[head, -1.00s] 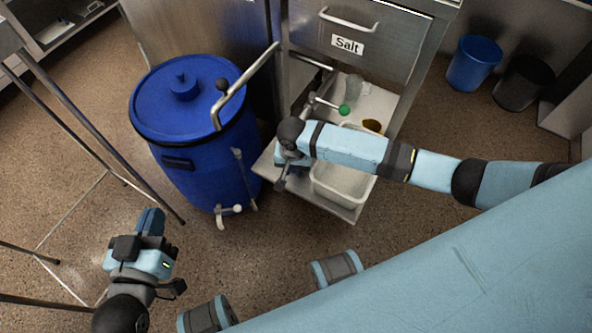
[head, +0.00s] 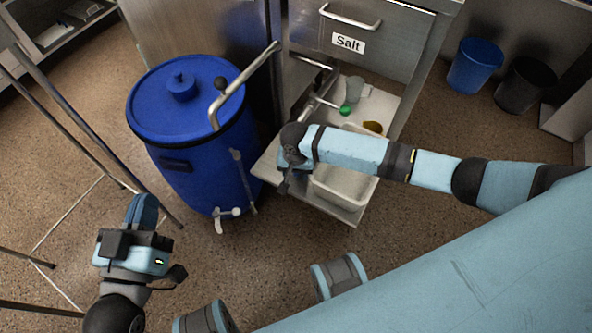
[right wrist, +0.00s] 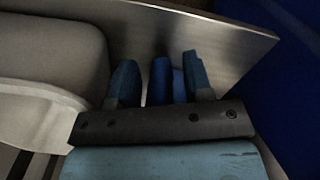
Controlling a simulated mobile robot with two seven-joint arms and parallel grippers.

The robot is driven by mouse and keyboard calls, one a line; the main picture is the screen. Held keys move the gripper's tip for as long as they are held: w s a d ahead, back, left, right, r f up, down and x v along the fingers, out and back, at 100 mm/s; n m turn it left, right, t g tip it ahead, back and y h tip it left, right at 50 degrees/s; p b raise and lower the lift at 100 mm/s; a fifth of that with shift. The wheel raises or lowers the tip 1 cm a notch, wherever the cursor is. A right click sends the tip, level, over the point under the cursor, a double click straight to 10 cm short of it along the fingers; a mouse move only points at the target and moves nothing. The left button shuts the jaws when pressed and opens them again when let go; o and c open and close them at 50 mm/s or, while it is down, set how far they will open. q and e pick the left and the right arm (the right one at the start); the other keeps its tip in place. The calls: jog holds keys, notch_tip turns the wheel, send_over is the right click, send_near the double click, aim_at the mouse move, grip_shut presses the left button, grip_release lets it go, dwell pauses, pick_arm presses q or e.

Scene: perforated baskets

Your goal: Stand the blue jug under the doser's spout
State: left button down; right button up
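I cannot make out a whole blue jug. In the right wrist view a bright blue piece (right wrist: 161,80) shows between my right gripper's fingers; I cannot tell what it belongs to. My right gripper (right wrist: 160,82) has its fingers apart, with a gap left of that piece. In the head view the right gripper (head: 283,165) is over the left edge of the metal shelf (head: 268,172), and its wrist hides what is below. My left gripper (head: 143,208) is at lower left, away from everything, its finger gap unclear. I cannot identify the doser's spout with certainty.
A large blue barrel (head: 205,165) with a bent pipe (head: 245,85) and white tap (head: 228,213) stands left of the shelf. A metal frame (head: 75,120) stands at left.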

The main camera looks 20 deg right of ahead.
jog(key=shift+r, duration=0.1)
notch_tip(320, 180, up, 2)
jog(key=shift+r+p, duration=0.15)
jog(key=shift+p, duration=0.4)
pick_arm(q)
jog(key=s+a+f+g+y+p, duration=0.1)
jog(key=a+f+g+y+p, duration=0.2)
jog(key=f, duration=0.4)
jog(key=shift+s+a+f+g, duration=0.15)
jog(key=shift+f+g, duration=0.2)
jog(key=shift+g, duration=0.05)
pick_arm(e)
notch_tip(320, 180, up, 10)
